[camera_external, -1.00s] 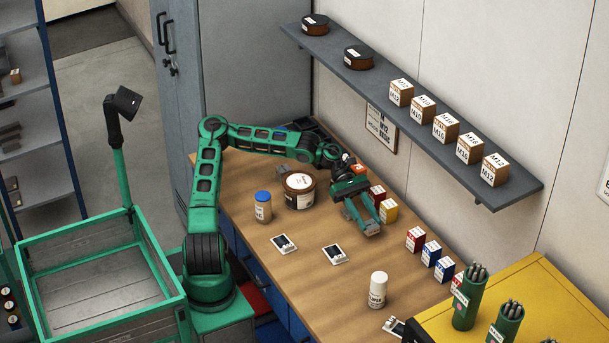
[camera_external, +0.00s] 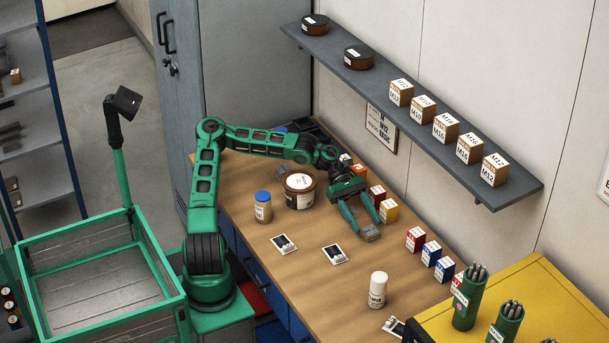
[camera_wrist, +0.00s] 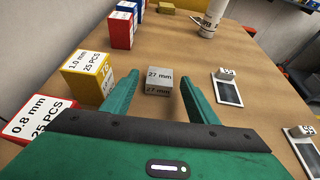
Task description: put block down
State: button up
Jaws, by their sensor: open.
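The block is a small grey metal cube marked "27 mm" (camera_wrist: 159,81). In the wrist view it stands on the wooden bench (camera_wrist: 204,56) just beyond and between the fingertips. In the external view the block (camera_external: 370,233) sits on the bench at the ends of the fingers. My gripper (camera_external: 361,225) is open, its two green fingers spread apart on either side. The wrist view shows gaps between the block and both fingers (camera_wrist: 160,88). It is low over the bench.
Yellow (camera_wrist: 88,73) and red (camera_wrist: 120,30) boxes stand close to the left finger in the wrist view. Cards with small blocks (camera_wrist: 227,88) lie to the right. A white bottle (camera_external: 377,290) stands nearer the bench front. Bare bench lies between.

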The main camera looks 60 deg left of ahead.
jog(key=v, duration=1)
